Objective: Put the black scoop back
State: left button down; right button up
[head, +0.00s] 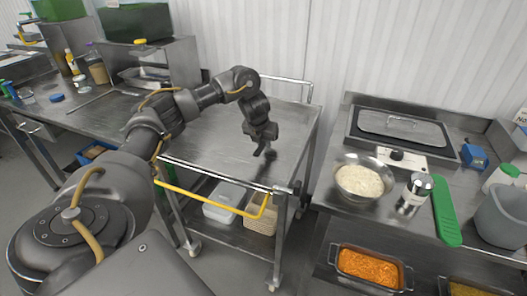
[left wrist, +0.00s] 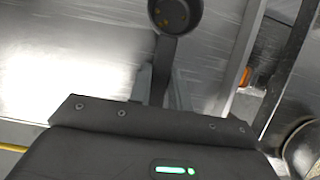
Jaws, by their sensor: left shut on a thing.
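My left gripper (head: 264,138) hangs above the steel cart top (head: 212,150) near its right side. It is shut on the handle of the black scoop (left wrist: 174,16). In the left wrist view the handle runs between the fingers and the round cup is at the top edge. In the head view the scoop is small and dark against the gripper, and its outline is hard to make out. My right gripper is not in view.
Right of the cart, a steel bowl of rice (head: 364,181) stands on a counter beside a silver canister (head: 414,190) and a green-handled thing (head: 446,212). A yellow rail (head: 200,198) runs along the cart's front. The cart top is mostly clear.

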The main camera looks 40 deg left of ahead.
aim_at(262, 144)
pick_arm(q)
notch_tip(262, 144, down, 3)
jog(key=shift+a+r+b, duration=0.1)
jog(key=shift+b, duration=0.35)
jog(key=shift+w+f, duration=0.1)
jog(key=shift+f, duration=0.3)
jog(key=shift+r, duration=0.1)
jog(key=shift+f, duration=0.25)
jog(key=c, duration=1.3)
grip_release()
jog(key=shift+r, duration=0.1)
